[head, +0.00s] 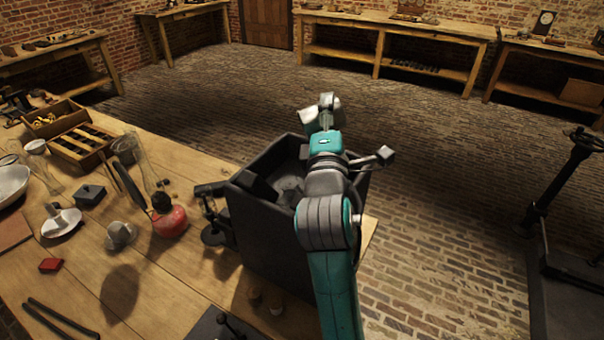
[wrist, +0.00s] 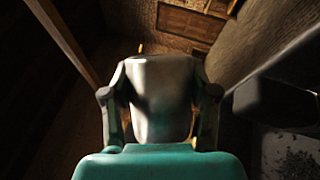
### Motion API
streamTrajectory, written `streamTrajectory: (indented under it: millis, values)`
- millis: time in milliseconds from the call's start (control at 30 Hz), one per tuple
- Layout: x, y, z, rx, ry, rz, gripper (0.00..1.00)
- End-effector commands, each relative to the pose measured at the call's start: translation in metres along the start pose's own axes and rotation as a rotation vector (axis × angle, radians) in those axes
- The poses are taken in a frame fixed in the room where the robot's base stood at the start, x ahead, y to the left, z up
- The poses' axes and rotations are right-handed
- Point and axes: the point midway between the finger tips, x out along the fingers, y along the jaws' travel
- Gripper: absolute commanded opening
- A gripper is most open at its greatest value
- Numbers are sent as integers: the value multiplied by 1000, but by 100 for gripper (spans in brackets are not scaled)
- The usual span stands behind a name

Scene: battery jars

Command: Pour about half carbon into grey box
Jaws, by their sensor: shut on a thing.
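The grey box (head: 275,245) is a dark, open-topped box at the right end of the wooden table. My arm crosses over it and hides part of its inside. My gripper (head: 325,112) is beyond the box opening in the head view. In the wrist view my gripper (wrist: 160,110) is shut on a pale grey vessel (wrist: 160,85), with one finger on each side. The vessel's contents are not visible, so I cannot tell how much carbon it holds. Dark granules (wrist: 297,160) lie on a pale grey surface at the lower right of the wrist view.
A black clamp-like fitting (head: 213,222) stands at the box's left side. A red bottle (head: 168,218), a glass jar (head: 135,155) and a wooden crate (head: 82,145) are further left on the table. Brick floor lies open right of the box.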

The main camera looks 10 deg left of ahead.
Motion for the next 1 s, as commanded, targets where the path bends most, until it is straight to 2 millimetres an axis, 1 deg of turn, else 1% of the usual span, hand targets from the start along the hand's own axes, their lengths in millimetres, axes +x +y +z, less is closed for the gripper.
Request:
streamTrajectory:
  millis: [1000]
  values:
    - [0,3,-2,-56,8,24,22]
